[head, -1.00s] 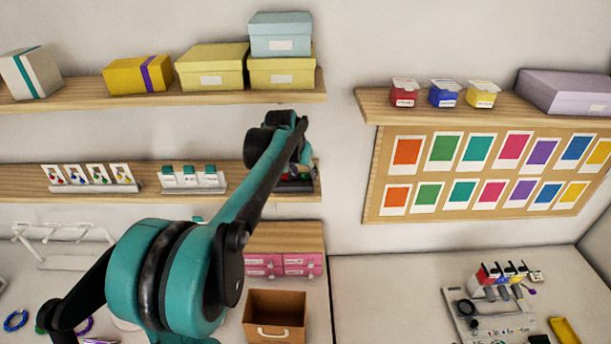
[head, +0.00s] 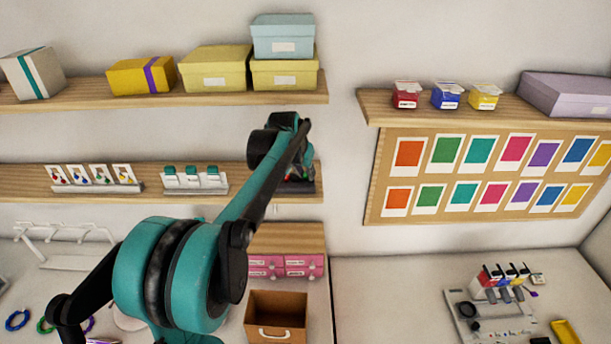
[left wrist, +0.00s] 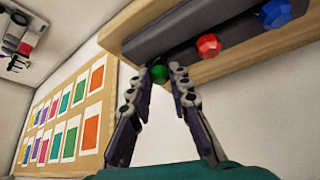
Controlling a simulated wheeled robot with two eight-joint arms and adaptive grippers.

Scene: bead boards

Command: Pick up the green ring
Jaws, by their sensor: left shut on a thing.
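The green ring shows as a faceted green gem (left wrist: 160,74) in the left wrist view, at the edge of a dark holder (left wrist: 180,32). Its band is hidden. My left gripper (left wrist: 163,70) has its two fingertips shut on it from both sides. I cannot tell whether the ring still touches the holder. A red gem (left wrist: 208,45) and a blue gem (left wrist: 274,13) sit along the same holder. My right gripper is not in view.
The holder stands on the wooden middle shelf (head: 20,185), below an upper shelf (head: 225,98) with boxes. A colour card board (head: 370,205) hangs to the right. Below are pink drawers (head: 303,266) and an open brown box (head: 276,318). Coloured hoops, one green (head: 42,326), lie lower left.

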